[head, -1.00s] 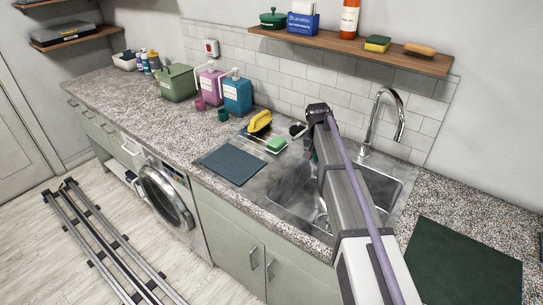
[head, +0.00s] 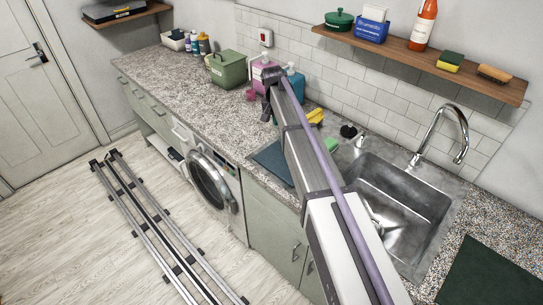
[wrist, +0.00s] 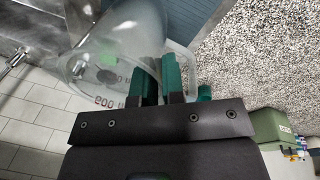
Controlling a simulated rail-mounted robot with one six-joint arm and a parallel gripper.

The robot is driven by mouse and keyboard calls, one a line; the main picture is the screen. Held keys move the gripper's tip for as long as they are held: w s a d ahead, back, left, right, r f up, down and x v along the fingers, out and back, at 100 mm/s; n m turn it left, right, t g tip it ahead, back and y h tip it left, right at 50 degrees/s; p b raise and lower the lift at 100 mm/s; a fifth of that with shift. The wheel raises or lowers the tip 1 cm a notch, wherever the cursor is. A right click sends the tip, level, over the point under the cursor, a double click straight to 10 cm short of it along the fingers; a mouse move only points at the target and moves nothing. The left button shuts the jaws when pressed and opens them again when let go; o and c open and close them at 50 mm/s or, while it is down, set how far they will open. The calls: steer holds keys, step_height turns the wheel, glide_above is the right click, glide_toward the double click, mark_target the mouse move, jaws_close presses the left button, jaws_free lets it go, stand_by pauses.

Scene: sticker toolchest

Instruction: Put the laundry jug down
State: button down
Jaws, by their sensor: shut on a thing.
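A clear, see-through jug (wrist: 119,45) with dark printed volume marks shows in the wrist view. My gripper (wrist: 160,75) has teal fingers closed on the jug at its handle side. In the wrist view the jug appears tilted, with speckled counter, a blue-grey mat and the sink around it. I cannot tell whether its base touches anything. In the head view my arm reaches over the counter toward the pink bottle (head: 262,68), and the fingers and jug are hidden behind it.
The sink (head: 405,205) lies right of my arm. The blue-grey mat (head: 272,162), yellow item (head: 315,115) and green sponge (head: 331,144) are beside it. A blue bottle (head: 296,85) and green box (head: 226,69) stand at the back. Speckled counter (head: 190,88) is free on the left.

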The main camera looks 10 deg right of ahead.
steer(key=f+b, duration=0.6)
steer(key=shift+s+d+f, duration=0.1)
steer(key=shift+d+f, duration=0.1)
steer(key=shift+f, duration=0.05)
step_height(320, 180, down, 4)
steer(key=b, duration=0.4)
steer(key=shift+r+p, duration=0.35)
steer(key=shift+f, duration=0.3)
steer(key=c, duration=1.2)
jaws_free()
steer(key=shift+r, duration=0.1)
